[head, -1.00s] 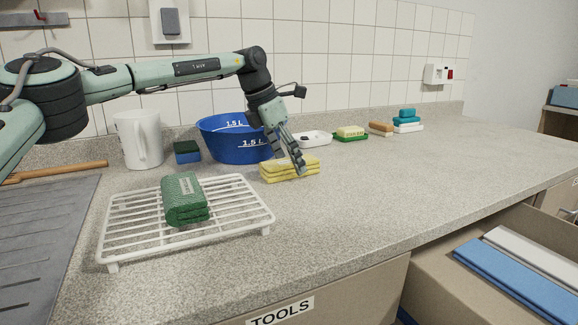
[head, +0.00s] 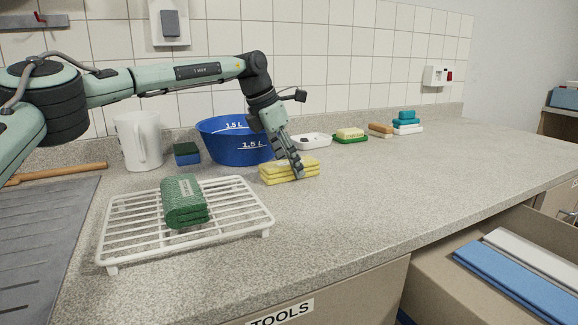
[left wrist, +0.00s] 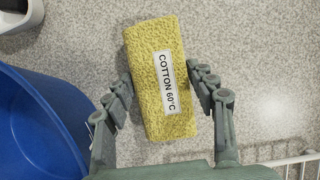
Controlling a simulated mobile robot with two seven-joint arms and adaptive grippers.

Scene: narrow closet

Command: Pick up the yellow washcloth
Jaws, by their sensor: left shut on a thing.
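The yellow washcloth (head: 284,171) is a folded stack on the counter, in front of the blue bowl. In the left wrist view, the yellow washcloth (left wrist: 150,75) shows a white label reading "COTTON 60°C". My left gripper (head: 297,172) reaches down onto it from above. In the left wrist view, the left gripper (left wrist: 163,92) has one finger on each long side of the cloth and is shut on it. The cloth appears to rest on the counter still. My right gripper is not in view.
A blue bowl (head: 232,147) stands close behind the cloth. A white rack (head: 245,215) with a green cloth (head: 184,203) is at front left. A white jug (head: 138,142) and a sponge (head: 187,153) stand further left. Soap dishes (head: 312,140) line the back. The counter's right side is clear.

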